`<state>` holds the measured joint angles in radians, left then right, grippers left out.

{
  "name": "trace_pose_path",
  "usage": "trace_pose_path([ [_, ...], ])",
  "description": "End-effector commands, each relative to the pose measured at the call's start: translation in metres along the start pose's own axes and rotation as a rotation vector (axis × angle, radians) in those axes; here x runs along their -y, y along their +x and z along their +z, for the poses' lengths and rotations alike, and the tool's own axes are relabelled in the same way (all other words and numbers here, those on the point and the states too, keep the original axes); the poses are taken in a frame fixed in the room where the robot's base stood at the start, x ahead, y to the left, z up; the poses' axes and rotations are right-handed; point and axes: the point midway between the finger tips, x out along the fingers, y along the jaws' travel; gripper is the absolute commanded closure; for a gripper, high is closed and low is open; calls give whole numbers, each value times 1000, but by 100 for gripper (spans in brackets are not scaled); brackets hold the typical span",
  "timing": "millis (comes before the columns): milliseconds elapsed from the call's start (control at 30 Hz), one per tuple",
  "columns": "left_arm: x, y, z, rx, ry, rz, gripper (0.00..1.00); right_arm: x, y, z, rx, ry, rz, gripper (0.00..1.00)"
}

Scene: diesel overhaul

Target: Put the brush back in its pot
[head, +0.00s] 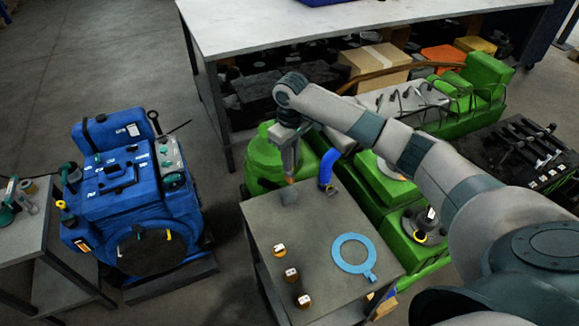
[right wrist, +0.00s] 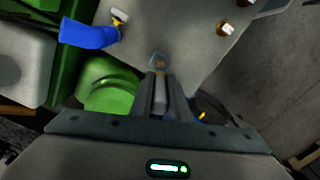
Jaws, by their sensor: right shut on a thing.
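My right gripper (head: 288,168) is above the far left corner of the small grey table (head: 318,225), its fingers pointing down. It is shut on the brush (head: 289,181), whose orange band shows just below the fingertips. In the right wrist view the fingers (right wrist: 160,85) close on the brush (right wrist: 158,69). A small dark grey shape (head: 289,196) lies right at the brush's lower end, at the table corner. I cannot tell whether it is the bristles or the pot. My left gripper is not in view.
On the table lie a light blue ring (head: 353,253) and several small brown-and-white pieces (head: 291,274). A blue bent piece (head: 327,168) stands at its far edge, close right of my gripper. Green engine parts (head: 265,160) adjoin behind. A blue engine (head: 130,195) stands left across open floor.

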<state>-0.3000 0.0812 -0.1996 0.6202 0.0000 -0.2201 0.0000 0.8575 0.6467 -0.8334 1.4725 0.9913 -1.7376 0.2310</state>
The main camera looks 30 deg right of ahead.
Motion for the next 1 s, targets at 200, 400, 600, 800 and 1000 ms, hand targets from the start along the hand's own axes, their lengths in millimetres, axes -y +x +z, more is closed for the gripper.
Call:
trace_pose_path([
  [200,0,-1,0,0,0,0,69,2,3,-4,0,0,1,100],
  [400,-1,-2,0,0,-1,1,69,2,3,-4,0,0,1,100],
  [600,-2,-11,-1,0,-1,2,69,2,19,-3,2,0,1,100],
  [800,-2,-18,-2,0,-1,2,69,2,40,-3,0,0,0,100],
  [1000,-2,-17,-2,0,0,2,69,2,43,-3,-1,-1,1,100],
])
